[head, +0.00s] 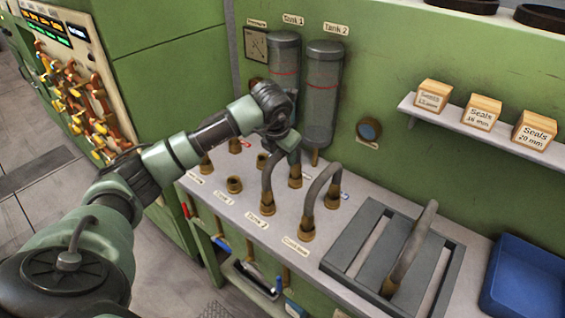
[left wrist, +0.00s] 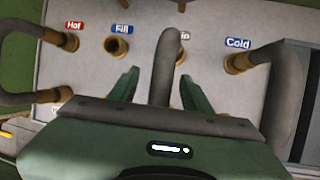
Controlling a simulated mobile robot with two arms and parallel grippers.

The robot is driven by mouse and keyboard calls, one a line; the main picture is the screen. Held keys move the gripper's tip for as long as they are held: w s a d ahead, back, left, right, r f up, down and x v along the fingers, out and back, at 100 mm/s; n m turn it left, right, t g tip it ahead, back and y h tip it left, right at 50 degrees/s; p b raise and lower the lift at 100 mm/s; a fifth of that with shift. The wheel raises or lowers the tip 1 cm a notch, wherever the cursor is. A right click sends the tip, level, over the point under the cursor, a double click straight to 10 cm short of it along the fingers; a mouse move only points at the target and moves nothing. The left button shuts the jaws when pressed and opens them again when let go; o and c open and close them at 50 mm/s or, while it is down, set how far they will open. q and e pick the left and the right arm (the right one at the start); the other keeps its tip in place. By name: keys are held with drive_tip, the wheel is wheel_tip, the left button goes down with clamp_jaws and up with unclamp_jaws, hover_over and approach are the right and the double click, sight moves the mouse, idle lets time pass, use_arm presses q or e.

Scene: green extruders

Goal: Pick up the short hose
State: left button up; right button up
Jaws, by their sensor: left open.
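Several grey hoses with brass ends stand on the grey panel (head: 225,203); which one is the short hose is not marked. One arched hose (head: 267,178) is under my left gripper (head: 283,137), rising from the brass socket near the Tank 2 label. In the left wrist view a grey hose (left wrist: 164,68) runs between the two green fingers of my left gripper (left wrist: 160,90), which are open and apart on either side. Its lower end is hidden by the gripper body. Another arched hose (head: 320,185) stands to the right. My right gripper is not in view.
A slotted grey tray (head: 345,262) holds a hose (head: 412,245). A blue bin (head: 525,280) is at the far right. Two grey tanks (head: 323,95) hang behind the gripper. A shelf (head: 450,122) carries seal boxes. In the wrist view the Fill socket (left wrist: 116,46) is empty.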

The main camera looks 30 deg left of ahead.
use_arm(q)
drive_tip(key=shift+s+d+r, duration=0.1)
drive_tip(key=shift+s, duration=0.1)
drive_tip(key=c, duration=0.9)
clamp_jaws()
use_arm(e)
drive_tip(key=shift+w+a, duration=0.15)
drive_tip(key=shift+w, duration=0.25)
